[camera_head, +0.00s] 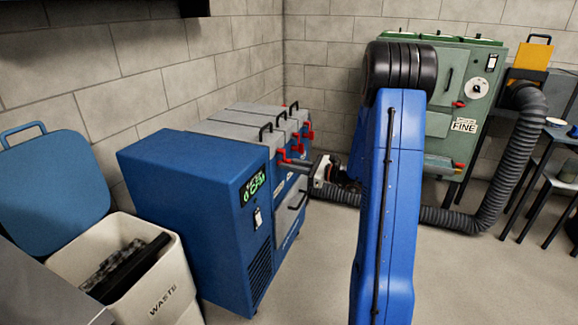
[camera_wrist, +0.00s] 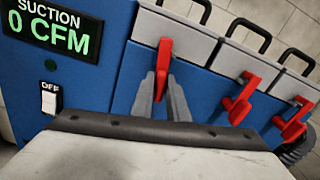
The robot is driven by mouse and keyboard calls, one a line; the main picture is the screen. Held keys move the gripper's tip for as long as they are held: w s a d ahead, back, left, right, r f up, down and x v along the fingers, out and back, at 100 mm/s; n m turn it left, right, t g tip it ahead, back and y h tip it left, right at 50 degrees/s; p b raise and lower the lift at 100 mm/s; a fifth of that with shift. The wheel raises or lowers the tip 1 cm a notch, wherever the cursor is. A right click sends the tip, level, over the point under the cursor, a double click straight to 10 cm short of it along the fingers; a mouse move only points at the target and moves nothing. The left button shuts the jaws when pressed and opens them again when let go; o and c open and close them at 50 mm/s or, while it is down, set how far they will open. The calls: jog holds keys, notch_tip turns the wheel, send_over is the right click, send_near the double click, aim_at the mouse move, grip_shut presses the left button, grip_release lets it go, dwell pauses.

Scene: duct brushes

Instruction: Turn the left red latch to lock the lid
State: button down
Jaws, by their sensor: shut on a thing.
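The left red latch (camera_wrist: 165,55) is on the front of the blue cabinet, under the leftmost grey lid (camera_wrist: 172,28). It hangs nearly straight down in the wrist view. My gripper (camera_wrist: 161,86) is shut on its lower part, one grey finger on each side. In the head view the latch (camera_head: 284,155) and my gripper (camera_head: 300,167) meet at the cabinet's front edge; the fingers are small there. The fingers partly hide the latch's lower end.
Two more red latches, a middle one (camera_wrist: 241,98) and a right one (camera_wrist: 294,121), jut out close by. The blue cabinet (camera_head: 200,190) shows a display reading 0 CFM (camera_wrist: 50,30) and an OFF switch (camera_wrist: 49,98). A waste bin (camera_head: 140,270) stands at left; open floor lies right.

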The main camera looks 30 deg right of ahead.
jog(key=shift+f+m, duration=0.1)
jog(key=shift+m, duration=1.1)
jog(key=c, duration=1.8)
grip_release()
jog(key=shift+c, duration=0.2)
jog(key=v, duration=1.7)
jog(key=shift+s+d, duration=0.2)
